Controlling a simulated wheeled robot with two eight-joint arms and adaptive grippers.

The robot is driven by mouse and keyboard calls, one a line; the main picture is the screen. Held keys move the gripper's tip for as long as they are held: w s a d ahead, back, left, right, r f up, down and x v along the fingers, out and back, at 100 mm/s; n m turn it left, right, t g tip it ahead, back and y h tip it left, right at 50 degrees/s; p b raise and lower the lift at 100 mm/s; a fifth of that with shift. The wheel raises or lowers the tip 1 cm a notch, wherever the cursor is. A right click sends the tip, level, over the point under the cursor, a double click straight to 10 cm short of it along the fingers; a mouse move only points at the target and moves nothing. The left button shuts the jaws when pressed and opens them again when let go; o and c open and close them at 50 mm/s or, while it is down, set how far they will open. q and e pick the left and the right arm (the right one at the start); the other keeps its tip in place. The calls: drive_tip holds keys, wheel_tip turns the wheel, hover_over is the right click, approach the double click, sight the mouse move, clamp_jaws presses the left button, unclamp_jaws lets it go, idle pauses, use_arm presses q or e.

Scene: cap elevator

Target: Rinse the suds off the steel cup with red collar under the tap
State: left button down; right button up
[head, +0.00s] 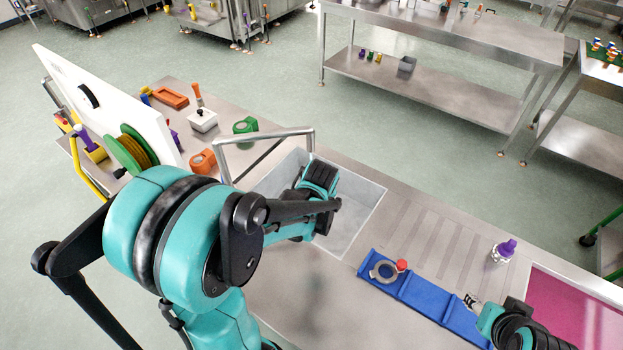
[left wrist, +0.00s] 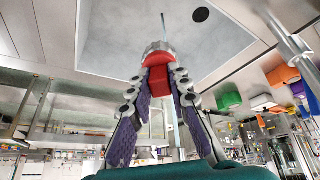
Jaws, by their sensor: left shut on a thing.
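My left gripper (head: 320,185) is over the grey sink basin (head: 365,200) in the head view, where my arm hides what it holds. In the left wrist view the left gripper (left wrist: 158,85) is shut on the steel cup with red collar (left wrist: 157,52). The red band and a bit of steel show between and beyond the fingertips. A bent steel tap (head: 265,137) arches over the sink, its end close to the left gripper. A thin pale line crosses near the cup in the wrist view; I cannot tell if it is water. Suds cannot be made out. My right gripper (head: 471,300) is at lower right.
A purple-topped steel vessel (head: 503,250) stands near a magenta panel (head: 575,310). Left of the sink are orange and green items, a reel (head: 131,152) and a white board (head: 105,95).

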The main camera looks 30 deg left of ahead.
use_arm(q)
drive_tip(key=shift+r, duration=0.1)
idle(0.3)
drive_tip(key=s+d+r+p, duration=0.2)
drive_tip(key=s+r+p, duration=0.1)
drive_tip(key=s+r, duration=0.1)
drive_tip(key=shift+s+d+p, duration=0.15)
drive_tip(key=shift+d+p, duration=0.2)
drive_tip(key=shift+p, duration=0.05)
drive_tip(key=shift+f, duration=0.1)
idle(0.4)
